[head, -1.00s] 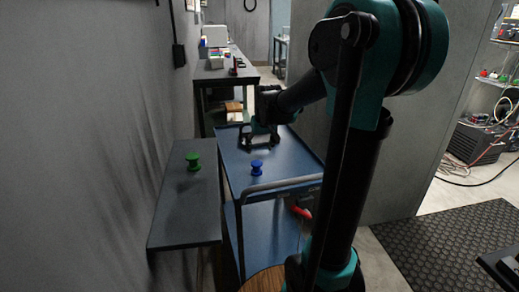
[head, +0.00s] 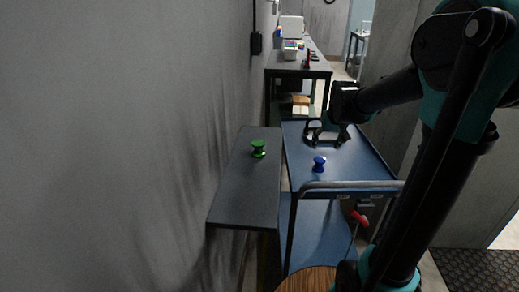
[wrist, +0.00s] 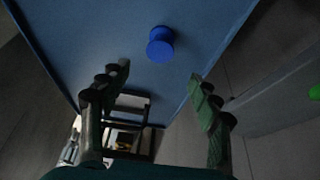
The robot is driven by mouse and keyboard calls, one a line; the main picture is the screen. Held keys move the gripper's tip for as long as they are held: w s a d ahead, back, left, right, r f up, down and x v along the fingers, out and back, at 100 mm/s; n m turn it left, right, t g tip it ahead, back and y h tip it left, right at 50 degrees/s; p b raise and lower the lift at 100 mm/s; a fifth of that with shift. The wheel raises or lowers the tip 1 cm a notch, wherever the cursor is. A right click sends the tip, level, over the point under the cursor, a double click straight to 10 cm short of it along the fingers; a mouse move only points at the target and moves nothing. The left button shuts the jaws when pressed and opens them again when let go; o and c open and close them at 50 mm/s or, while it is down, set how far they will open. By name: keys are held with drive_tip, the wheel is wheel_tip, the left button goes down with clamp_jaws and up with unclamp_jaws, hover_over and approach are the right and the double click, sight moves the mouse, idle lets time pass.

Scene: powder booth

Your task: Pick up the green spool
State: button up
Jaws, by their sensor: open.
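The green spool (head: 259,148) stands upright on the narrow dark grey shelf (head: 240,190) against the wall, left of the blue cart. In the wrist view only a part of the green spool (wrist: 314,92) shows at the right edge. My gripper (head: 325,134) is over the blue cart, to the right of the green spool and apart from it. Its two fingers are spread with nothing between them in the wrist view (wrist: 158,98).
A blue spool (head: 319,163) stands on the blue cart's top (head: 352,165). The cart has a grey handle (head: 350,184) at its near end. A dark bench (head: 300,68) with boxes stands farther back. The shelf around the green spool is clear.

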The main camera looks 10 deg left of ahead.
drive_tip(key=shift+o, duration=0.6)
drive_tip(key=n+g, duration=0.4)
drive_tip(key=n, duration=1)
approach(259, 142)
drive_tip(key=f, duration=0.2)
drive_tip(key=a+f, duration=0.1)
drive_tip(key=f, duration=0.2)
drive_tip(key=shift+w+a+f, duration=0.1)
drive_tip(key=shift+w, duration=0.05)
drive_tip(key=shift+d+f, duration=0.2)
drive_tip(key=shift+f, duration=1.15)
drive_tip(key=shift+d+f, duration=0.2)
drive_tip(key=shift+f, duration=1.15)
drive_tip(key=c, duration=1.4)
